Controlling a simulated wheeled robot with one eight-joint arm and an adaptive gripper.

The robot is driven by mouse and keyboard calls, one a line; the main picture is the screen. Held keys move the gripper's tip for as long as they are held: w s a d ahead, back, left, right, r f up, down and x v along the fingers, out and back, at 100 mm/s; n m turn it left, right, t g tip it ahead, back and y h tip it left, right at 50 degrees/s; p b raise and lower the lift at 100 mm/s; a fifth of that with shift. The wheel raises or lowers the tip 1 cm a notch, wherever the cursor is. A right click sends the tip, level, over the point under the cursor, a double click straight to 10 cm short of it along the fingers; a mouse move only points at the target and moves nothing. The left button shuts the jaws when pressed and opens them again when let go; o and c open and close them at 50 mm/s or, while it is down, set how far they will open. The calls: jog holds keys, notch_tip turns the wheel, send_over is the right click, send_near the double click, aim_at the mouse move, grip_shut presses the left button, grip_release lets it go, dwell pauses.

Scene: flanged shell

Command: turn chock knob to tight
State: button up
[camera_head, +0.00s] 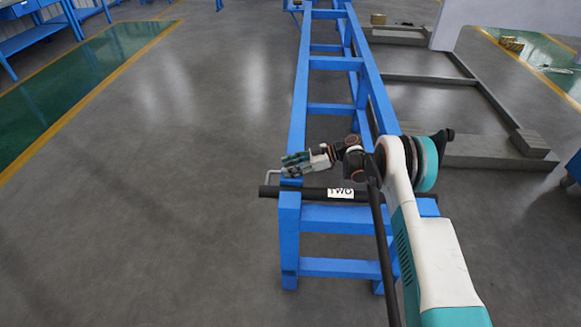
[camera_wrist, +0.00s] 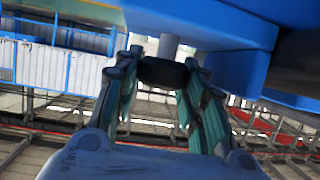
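A dark, rounded knob-like piece (camera_wrist: 165,72) on a short grey stem (camera_wrist: 168,46) shows in the wrist view, just below the blue beam. My gripper (camera_wrist: 163,78) has its teal fingers spread to either side of this piece, which spans the gap between the tips. I cannot tell whether both fingers press on it. In the head view, my gripper (camera_head: 291,162) is at the left side of the blue frame (camera_head: 345,216), near its front end. The knob cannot be made out there. I cannot read whether it is tight or loose.
A dark bar (camera_head: 305,192) with a white label (camera_head: 340,193) lies across the front of the frame. A grey bent handle (camera_head: 270,176) shows at its left end. A low grey floor frame (camera_head: 480,150) lies to the right.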

jog(key=shift+m+t, duration=0.4)
jog(key=shift+t, duration=0.1)
jog(key=m+t, duration=0.2)
jog(key=shift+t, duration=0.4)
jog(key=shift+m+t+h, duration=0.8)
jog(key=shift+m+t, duration=0.8)
jog(key=shift+m, duration=0.1)
jog(key=o, duration=0.8)
